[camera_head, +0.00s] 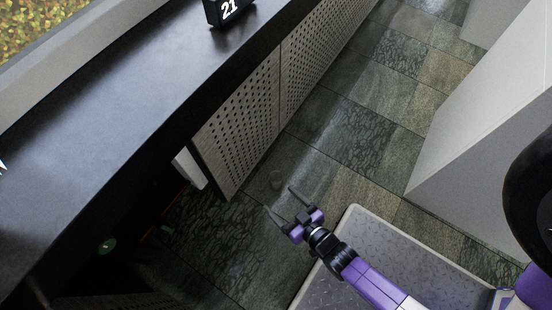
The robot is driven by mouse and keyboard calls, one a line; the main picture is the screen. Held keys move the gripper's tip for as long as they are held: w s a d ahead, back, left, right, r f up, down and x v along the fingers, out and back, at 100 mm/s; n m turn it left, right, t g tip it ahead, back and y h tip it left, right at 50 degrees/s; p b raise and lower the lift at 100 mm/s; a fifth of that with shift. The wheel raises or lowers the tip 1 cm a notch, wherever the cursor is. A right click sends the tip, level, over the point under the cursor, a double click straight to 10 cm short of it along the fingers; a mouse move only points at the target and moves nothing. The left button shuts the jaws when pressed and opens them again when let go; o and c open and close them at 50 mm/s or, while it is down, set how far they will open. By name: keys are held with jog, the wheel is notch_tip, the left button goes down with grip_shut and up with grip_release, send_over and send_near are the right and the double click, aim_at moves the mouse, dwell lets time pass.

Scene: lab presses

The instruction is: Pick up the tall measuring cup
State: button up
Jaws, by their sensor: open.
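No tall measuring cup can be made out clearly. A faint, small, roundish see-through shape (277,179) shows against the floor just beyond my fingertips; I cannot tell what it is. My gripper (280,198) is open and empty, with its two dark fingers spread and pointing toward the upper left. It is over the floor, to the right of the dark counter and just below the near end of the perforated panel in the picture. The gripper touches nothing that I can see.
A long dark counter (110,110) runs along the left, bearing a black block marked 21 (229,9). Perforated panels (240,130) stand under it, with a white piece (189,169) beside them. A grey block (490,130) stands at right. The tiled floor (350,135) between is clear.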

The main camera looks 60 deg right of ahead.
jog(key=w+d+f+h+b, duration=0.1)
jog(key=w+d+f+b, duration=0.25)
jog(key=f, duration=0.55)
jog(key=w+d+f+b, duration=0.3)
jog(key=f+b, duration=0.1)
jog(key=f, duration=0.4)
jog(key=m+g+b, duration=0.1)
jog(key=b, duration=0.4)
send_near(273, 174)
jog(key=shift+h, duration=0.4)
jog(key=w+f, duration=0.1)
jog(key=w+d+f, duration=0.1)
jog(key=w+f, duration=0.1)
jog(key=b+x, duration=0.2)
jog(key=x, duration=0.1)
jog(key=b+x, duration=0.2)
jog(key=x, duration=0.2)
jog(key=shift+s+d+f, duration=0.1)
jog(key=shift+s+f, duration=0.1)
jog(key=shift+f, duration=0.2)
jog(key=shift+w+d+b, duration=0.1)
jog(key=shift+w+b, duration=0.2)
jog(key=shift+w, duration=0.05)
jog(key=c, duration=1.5)
jog(key=shift+r, duration=0.1)
